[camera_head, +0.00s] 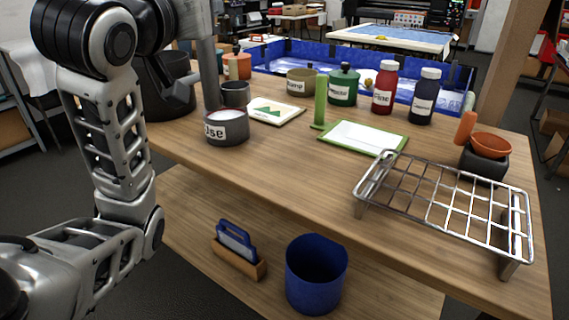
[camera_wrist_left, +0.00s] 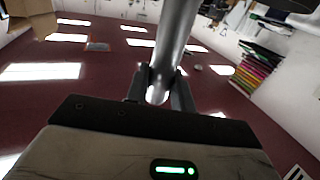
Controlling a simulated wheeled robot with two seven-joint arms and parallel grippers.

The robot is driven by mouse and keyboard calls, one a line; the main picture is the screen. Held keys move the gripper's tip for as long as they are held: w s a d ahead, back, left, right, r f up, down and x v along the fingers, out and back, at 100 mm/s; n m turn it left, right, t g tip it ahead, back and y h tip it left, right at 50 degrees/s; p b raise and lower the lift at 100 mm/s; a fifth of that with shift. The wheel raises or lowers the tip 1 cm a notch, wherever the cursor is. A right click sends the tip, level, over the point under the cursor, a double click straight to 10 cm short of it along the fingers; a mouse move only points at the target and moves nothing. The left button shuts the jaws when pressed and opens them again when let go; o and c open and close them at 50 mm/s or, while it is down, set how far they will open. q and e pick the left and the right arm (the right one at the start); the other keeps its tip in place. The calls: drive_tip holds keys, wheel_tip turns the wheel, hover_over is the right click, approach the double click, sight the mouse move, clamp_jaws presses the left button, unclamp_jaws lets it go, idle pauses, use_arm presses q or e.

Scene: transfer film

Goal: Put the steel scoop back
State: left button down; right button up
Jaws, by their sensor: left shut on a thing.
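The steel scoop shows in the head view as a grey upright shaft (camera_head: 208,78). In the head view my left arm covers the left side and the fingers are not clear. My right gripper is not in view.
A smaller dark cup (camera_head: 234,93) stands behind the tub. A green-edged board (camera_head: 362,136), lidded pots, a red bottle (camera_head: 384,88), a dark bottle (camera_head: 425,97) and a wire rack (camera_head: 445,205) stand to the right. A blue bin (camera_head: 316,275) sits on the lower shelf. The table's front middle is clear.

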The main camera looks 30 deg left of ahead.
sight(199, 46)
use_arm(q)
drive_tip(key=f+b, duration=0.3)
drive_tip(key=f, duration=0.2)
drive_tip(key=shift+w+a+b, duration=0.1)
drive_tip(key=shift+a+b, duration=0.1)
drive_tip(key=shift+b, duration=0.15)
drive_tip(key=w+p, duration=0.1)
drive_tip(key=p, duration=0.2)
drive_tip(key=shift+w+p, duration=0.35)
drive_tip(key=shift+p, duration=0.05)
drive_tip(key=shift+w+f+p, duration=0.15)
drive_tip(key=shift+w+p, duration=0.1)
drive_tip(key=shift+p, duration=0.4)
drive_tip(key=shift+w+f+p, duration=0.1)
drive_tip(key=shift+w+p, duration=0.35)
drive_tip(key=shift+p, duration=0.35)
drive_tip(key=shift+w+d+f+p, duration=0.1)
drive_tip(key=shift+w+f+p, duration=0.4)
drive_tip(key=shift+p, duration=0.7)
drive_tip(key=w+f+b, duration=0.1)
drive_tip(key=w+f, duration=0.9)
drive_tip(key=f, duration=0.1)
drive_tip(key=shift+d+f, duration=0.2)
drive_tip(key=shift+f, duration=0.05)
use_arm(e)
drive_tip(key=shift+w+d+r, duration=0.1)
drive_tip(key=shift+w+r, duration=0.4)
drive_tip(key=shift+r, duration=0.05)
